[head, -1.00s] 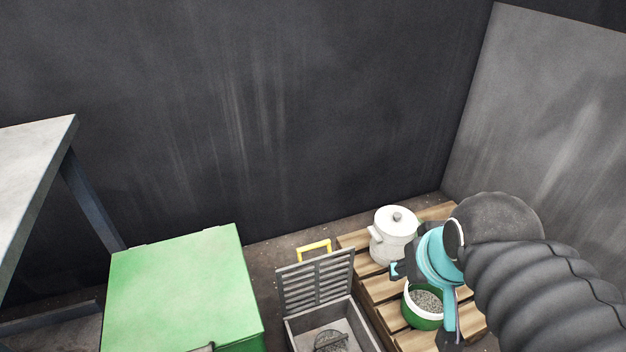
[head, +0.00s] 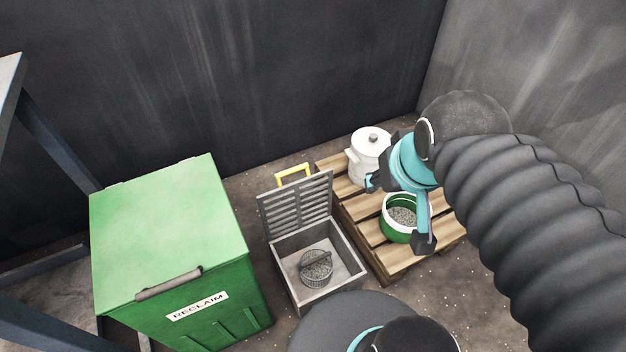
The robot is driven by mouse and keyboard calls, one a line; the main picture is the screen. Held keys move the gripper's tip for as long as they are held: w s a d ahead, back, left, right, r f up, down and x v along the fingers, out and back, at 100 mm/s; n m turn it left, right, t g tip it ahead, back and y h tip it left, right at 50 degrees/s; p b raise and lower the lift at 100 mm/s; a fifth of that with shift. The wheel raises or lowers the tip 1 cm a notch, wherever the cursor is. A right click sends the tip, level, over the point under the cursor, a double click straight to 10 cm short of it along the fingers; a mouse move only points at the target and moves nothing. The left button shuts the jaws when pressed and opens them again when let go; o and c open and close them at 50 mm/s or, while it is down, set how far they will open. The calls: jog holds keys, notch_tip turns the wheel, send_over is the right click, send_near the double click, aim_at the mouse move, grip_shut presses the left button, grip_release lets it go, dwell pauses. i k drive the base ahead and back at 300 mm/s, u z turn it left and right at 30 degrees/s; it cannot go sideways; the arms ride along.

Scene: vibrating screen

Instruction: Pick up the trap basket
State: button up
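The trap basket (head: 317,268) is a small round grey mesh basket with a bar handle across its top. It sits inside an open grey box (head: 345,285) on the floor, whose slatted lid (head: 297,208) with a yellow handle (head: 293,173) stands raised at the back. My gripper (head: 396,213) is teal with dark fingertips. It is above the pallet, up and to the right of the basket and apart from it. Its fingers are spread and hold nothing that I can see.
A wooden pallet (head: 393,262) right of the box carries a white lidded pot (head: 369,152) and a green, white-rimmed bucket (head: 397,231) of grey granules. A green bin (head: 165,235) labelled RECLAIM stands left. Dark walls close the back and right. Part of my arm shows low in front.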

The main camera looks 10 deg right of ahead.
aim_at(316, 265)
jog(key=z, duration=0.75)
jog(key=k, duration=1.4)
jog(key=u, duration=0.75)
